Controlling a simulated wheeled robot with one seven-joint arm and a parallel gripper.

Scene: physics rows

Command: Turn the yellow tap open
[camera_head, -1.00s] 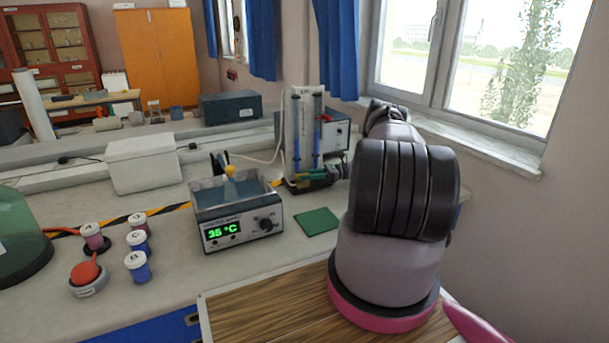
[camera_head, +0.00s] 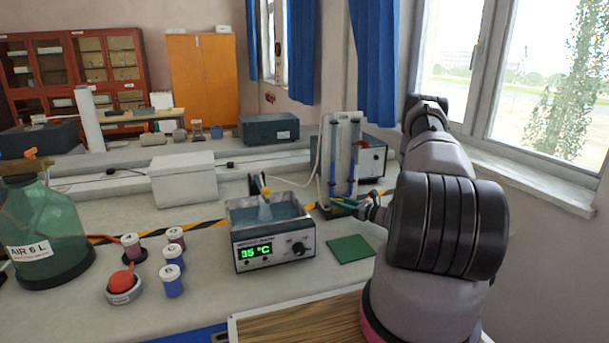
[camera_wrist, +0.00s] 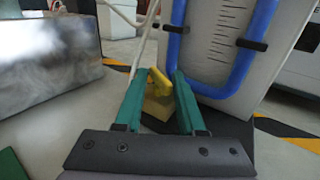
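The yellow tap (camera_wrist: 161,82) shows in the wrist view as a small yellow lever above a brass-coloured block (camera_wrist: 158,106), at the foot of a board with blue U-shaped tubing (camera_wrist: 229,80). My gripper (camera_wrist: 161,75) has two green fingers, one on each side of the tap. The fingers stand apart, and I cannot tell whether either touches the lever. In the head view my gripper (camera_head: 346,204) is small, at the base of the tube stand (camera_head: 344,150), and the tap there is too small to make out clearly.
A water bath (camera_head: 272,247) reading 35 °C, with a yellow-topped item in it, stands left of the stand. A green mat (camera_head: 350,249) lies in front. Several small jars, a red-topped device (camera_head: 124,285) and a green bottle (camera_head: 50,235) are further left. The window wall is right.

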